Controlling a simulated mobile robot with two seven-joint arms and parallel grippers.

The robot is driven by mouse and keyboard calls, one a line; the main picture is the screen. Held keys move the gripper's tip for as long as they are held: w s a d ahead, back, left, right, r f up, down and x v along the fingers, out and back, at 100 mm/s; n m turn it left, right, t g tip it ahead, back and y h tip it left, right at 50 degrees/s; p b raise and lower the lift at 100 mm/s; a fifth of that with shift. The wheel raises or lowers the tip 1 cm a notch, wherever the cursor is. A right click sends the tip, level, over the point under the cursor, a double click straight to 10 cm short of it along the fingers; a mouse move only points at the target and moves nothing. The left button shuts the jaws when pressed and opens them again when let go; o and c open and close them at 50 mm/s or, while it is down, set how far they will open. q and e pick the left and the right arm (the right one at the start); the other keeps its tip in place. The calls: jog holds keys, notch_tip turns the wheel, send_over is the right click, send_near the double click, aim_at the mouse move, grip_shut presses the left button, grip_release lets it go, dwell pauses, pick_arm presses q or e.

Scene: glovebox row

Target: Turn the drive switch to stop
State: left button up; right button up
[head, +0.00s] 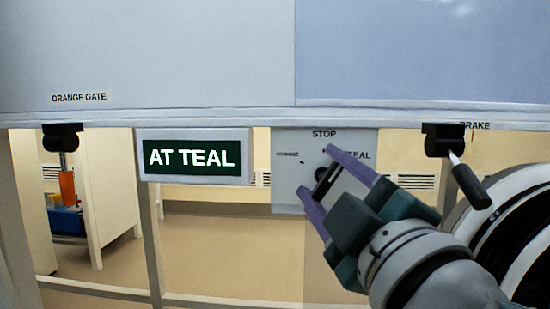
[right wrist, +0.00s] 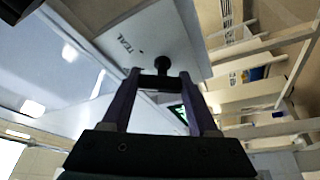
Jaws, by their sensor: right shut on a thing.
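The drive switch is a black knob (right wrist: 162,66) on a pale grey plate (head: 290,190). The plate reads STOP at the top and TEAL at the right; a label on its left is too small to read. My right gripper (head: 321,176) reaches in from the lower right, its two purple fingers shut on the switch's black handle. In the right wrist view, the handle (right wrist: 160,82) lies between the fingertips. The fingers cover part of the switch, so its exact pointing is hard to tell. My left gripper is not in view.
A sign (head: 195,157) reading AT TEAL hangs left of the plate. A black lever (head: 62,137) sits under the ORANGE GATE label, and another (head: 446,140) by the BRAKE label, close to my right arm. A grey-white ledge (head: 230,117) runs above. Open floor shows behind.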

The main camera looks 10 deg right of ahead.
jog(key=shift+n, duration=0.3)
jog(key=o, duration=1.4)
jog(key=b+v, duration=0.2)
jog(key=v, duration=0.8)
jog(key=shift+d+r, duration=0.1)
jog(key=shift+r, duration=0.05)
